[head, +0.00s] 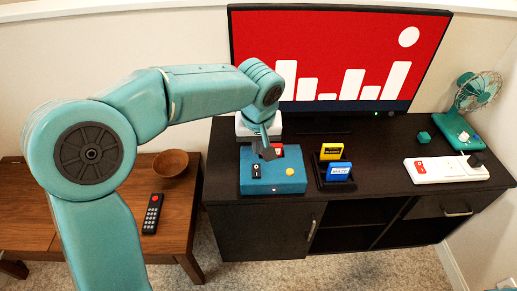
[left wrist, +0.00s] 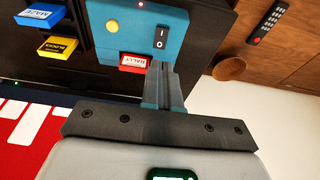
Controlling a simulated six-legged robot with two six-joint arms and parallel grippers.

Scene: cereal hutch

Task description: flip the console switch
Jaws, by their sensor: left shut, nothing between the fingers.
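The blue console (head: 273,176) sits on the dark cabinet under the TV; it also shows in the left wrist view (left wrist: 118,22). Its black rocker switch (head: 256,171), marked I and O, is on the left of its top; in the left wrist view the switch (left wrist: 161,38) lies just beyond my fingertips. A red RALLY cartridge (left wrist: 133,62) is in the console, beside the fingers. A yellow button (head: 290,171) is to the right of the switch. My left gripper (head: 268,152) is shut and empty, pointing down over the console's back part. Whether it touches anything is unclear. My right gripper is out of view.
A holder with yellow (head: 332,151) and blue (head: 339,171) cartridges stands right of the console. Farther right are a white power strip (head: 445,169) and a teal fan (head: 473,105). The TV (head: 340,58) stands behind. A remote (head: 152,213) and bowl (head: 170,163) are on the wooden table.

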